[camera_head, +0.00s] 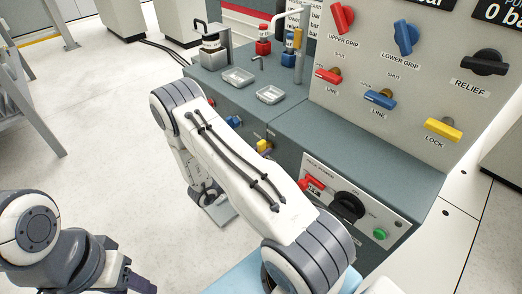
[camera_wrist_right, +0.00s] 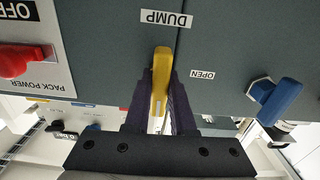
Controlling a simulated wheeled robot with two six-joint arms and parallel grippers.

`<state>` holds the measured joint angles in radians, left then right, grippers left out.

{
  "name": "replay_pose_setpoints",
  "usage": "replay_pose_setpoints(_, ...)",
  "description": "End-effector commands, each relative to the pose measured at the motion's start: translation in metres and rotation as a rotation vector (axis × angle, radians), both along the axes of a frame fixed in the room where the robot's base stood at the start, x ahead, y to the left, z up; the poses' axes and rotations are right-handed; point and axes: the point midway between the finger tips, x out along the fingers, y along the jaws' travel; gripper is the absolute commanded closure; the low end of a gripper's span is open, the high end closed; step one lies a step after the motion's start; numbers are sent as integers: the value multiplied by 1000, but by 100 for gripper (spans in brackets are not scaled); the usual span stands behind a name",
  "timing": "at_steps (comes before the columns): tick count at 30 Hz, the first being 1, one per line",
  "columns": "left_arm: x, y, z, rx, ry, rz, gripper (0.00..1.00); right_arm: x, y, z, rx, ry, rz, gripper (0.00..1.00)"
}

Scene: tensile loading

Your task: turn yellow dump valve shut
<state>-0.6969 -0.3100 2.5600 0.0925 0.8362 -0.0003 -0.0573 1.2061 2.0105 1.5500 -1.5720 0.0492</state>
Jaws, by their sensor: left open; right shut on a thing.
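The yellow dump valve handle (camera_wrist_right: 161,75) is on the grey front panel, below the upside-down DUMP label (camera_wrist_right: 165,19) in the right wrist view. Its lever runs nearly vertically in that view, with the OPEN label (camera_wrist_right: 202,75) to its right. My right gripper (camera_wrist_right: 160,105) has its dark fingers on both sides of the lever and is shut on it. My left gripper (camera_head: 138,283) is open and empty over the floor at lower left.
A blue valve handle (camera_wrist_right: 277,101) and a red pack power switch (camera_wrist_right: 22,60) flank the dump valve. The bench top holds metal trays (camera_head: 270,95) and a red fixture (camera_head: 263,45). A panel above has red, blue, black and yellow handles (camera_head: 443,129).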

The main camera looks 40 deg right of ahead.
Motion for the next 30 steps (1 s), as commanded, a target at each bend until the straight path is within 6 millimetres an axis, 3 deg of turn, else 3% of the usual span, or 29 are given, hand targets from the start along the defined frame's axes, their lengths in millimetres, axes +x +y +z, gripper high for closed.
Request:
replay_pose_setpoints(15,0,0,1,0,0,0,50,0,2,0,0,-21,3,100)
replay_pose_setpoints(16,0,0,1,0,0,0,50,0,2,0,0,-21,3,74)
replay_pose_setpoints(18,0,0,1,0,0,0,50,0,1,0,0,-21,3,48)
replay_pose_setpoints(30,0,0,3,0,0,0,50,0,6,1,1,-20,2,48)
